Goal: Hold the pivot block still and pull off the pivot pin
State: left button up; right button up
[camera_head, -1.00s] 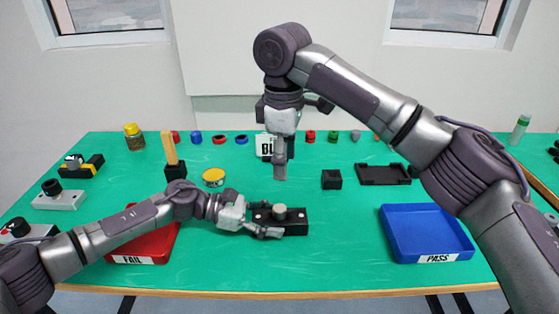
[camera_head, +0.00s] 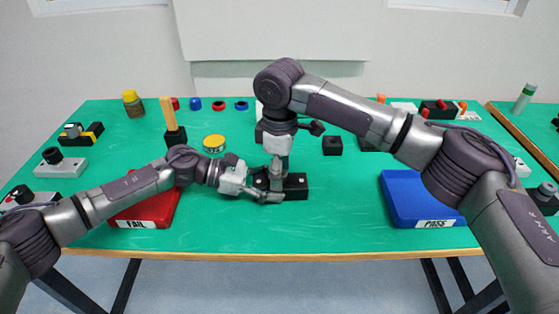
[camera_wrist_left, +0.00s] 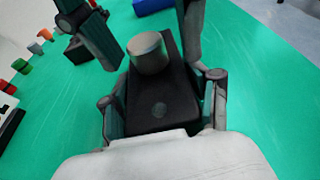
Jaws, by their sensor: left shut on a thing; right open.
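The pivot block (camera_head: 296,187) is a black block lying on the green table. My left gripper (camera_head: 268,190) is shut on it, with a finger along each side in the left wrist view. The pivot pin (camera_wrist_left: 148,55) is a short grey cylinder, upright on the block (camera_wrist_left: 160,105) in the left wrist view. My right gripper (camera_head: 276,178) is open and points down over the block. It hides the pin in the head view. In the left wrist view, dark fingers stand apart on either side of the pin; no contact with it is visible.
The red FAIL tray (camera_head: 138,223) is at the front left, by my left arm. The blue PASS tray (camera_head: 436,223) is at the front right. A yellow-lidded tin (camera_head: 214,143) and a small black block (camera_head: 332,145) stand behind. The table between block and blue tray is clear.

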pick_arm(q)
jog(key=shift+s+f, duration=0.2)
jog(key=shift+f, duration=0.1)
pick_arm(e)
jog(key=shift+f, duration=0.1)
grip_shut()
jog(key=shift+r, duration=2.85)
pick_arm(q)
jog(key=o, duration=0.9)
jog(key=shift+w+d+r, duration=0.1)
jog(key=shift+w, duration=0.05)
pick_arm(e)
jog(key=shift+d, duration=0.1)
pick_arm(q)
jog(key=shift+o, duration=0.2)
jog(key=shift+r, duration=0.1)
